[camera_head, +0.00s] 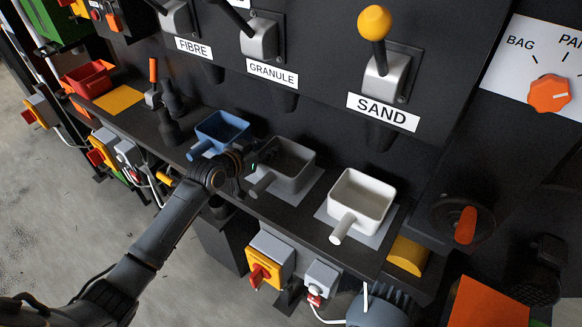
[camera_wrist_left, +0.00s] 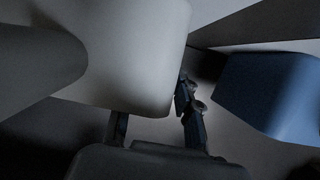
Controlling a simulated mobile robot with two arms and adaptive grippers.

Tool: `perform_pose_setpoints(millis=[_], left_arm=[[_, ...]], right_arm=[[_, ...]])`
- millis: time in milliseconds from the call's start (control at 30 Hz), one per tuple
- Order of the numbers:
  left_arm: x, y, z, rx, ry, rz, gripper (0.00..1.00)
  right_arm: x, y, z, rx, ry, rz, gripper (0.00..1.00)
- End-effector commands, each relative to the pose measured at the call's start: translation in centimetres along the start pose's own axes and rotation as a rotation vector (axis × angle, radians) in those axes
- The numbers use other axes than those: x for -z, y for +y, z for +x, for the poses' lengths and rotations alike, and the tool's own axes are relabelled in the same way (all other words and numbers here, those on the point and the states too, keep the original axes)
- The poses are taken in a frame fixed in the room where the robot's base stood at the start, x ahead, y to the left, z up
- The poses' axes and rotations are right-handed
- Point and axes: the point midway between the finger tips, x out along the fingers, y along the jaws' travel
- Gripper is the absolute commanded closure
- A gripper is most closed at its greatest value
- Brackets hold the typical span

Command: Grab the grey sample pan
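The grey sample pan (camera_head: 290,160) sits on its light plate on the dark shelf, between the blue pan and the white pan, its handle (camera_head: 262,184) toward the front. My left gripper (camera_head: 252,160) is at the pan's left side, low beside its wall. In the left wrist view the grey pan (camera_wrist_left: 135,50) is large and close, its handle at left. The left gripper (camera_wrist_left: 155,112) has its fingers spread apart; one is beside the pan's corner and the other is partly hidden by the pan. Contact cannot be told. My right gripper is not in view.
The blue pan (camera_head: 221,130) stands close to the left of my gripper, also in the left wrist view (camera_wrist_left: 272,95). The white pan (camera_head: 365,195) stands at right. The dark panel with the SAND lever (camera_head: 375,25) rises behind. A yellow switch box (camera_head: 272,254) sits below the shelf edge.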

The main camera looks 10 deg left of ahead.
Motion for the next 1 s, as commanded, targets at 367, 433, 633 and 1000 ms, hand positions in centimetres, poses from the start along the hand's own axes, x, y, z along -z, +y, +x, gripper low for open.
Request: perform_pose_setpoints(millis=[367,433,633,1000], left_arm=[[0.0,0.0,-0.1,0.0,-0.001,0.001,1.0],[0.0,0.0,0.0,0.0,-0.002,0.001,1.0],[-0.1,0.0,0.0,0.0,-0.003,0.002,1.0],[2.9,-0.1,-1.1,0.001,0.003,0.006,1.0]], right_arm=[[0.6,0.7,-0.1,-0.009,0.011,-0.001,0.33],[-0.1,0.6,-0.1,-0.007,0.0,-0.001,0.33],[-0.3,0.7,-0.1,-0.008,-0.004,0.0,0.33],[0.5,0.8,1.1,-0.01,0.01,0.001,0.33]])
